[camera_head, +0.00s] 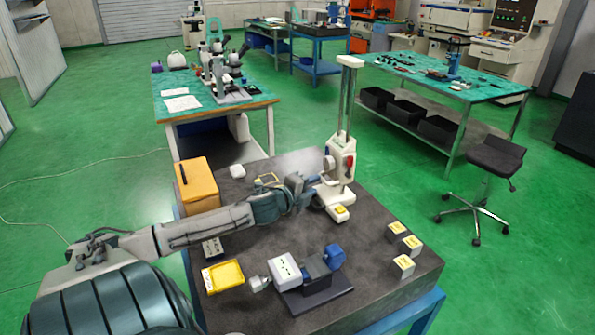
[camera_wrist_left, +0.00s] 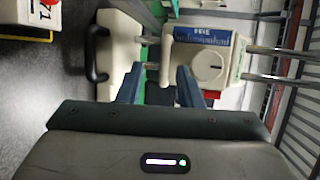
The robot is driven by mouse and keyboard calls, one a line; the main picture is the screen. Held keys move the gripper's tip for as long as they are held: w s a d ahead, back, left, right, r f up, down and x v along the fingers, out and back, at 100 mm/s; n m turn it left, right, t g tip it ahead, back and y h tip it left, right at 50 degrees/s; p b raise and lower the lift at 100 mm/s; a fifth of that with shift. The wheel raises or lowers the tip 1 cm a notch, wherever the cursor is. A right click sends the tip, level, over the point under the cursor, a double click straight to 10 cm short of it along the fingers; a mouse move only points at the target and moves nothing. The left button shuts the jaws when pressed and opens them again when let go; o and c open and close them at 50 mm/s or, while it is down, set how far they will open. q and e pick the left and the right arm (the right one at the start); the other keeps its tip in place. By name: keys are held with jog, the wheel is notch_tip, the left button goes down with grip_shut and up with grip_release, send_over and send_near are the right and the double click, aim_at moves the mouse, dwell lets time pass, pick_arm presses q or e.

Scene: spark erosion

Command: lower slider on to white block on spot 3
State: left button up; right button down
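A white gauge stand with a tall upright column (camera_head: 346,105) stands at the back of the dark bench. Its slider (camera_head: 342,160) sits low on the column, above the base. In the left wrist view the slider (camera_wrist_left: 208,62) shows a blue label, a round dial and a pale loop handle (camera_wrist_left: 166,52). My left gripper (camera_head: 305,188) is just left of the slider. Its two fingers (camera_wrist_left: 158,80) are apart, with the handle beyond and between their tips; contact is unclear. A white block with a yellow top (camera_head: 340,212) is at the stand's foot. Spot numbers are unreadable in the head view.
Several white blocks with yellow tops (camera_head: 403,265) stand on the bench's right. A yellow-orange box (camera_head: 197,186) is at the left. The right-middle of the bench is clear.

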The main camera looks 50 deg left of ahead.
pick_arm(q)
jog(key=p+v, duration=0.3)
jog(key=v, duration=0.4)
jog(key=shift+p, duration=0.3)
jog(key=shift+f, duration=0.1)
dwell(0.3)
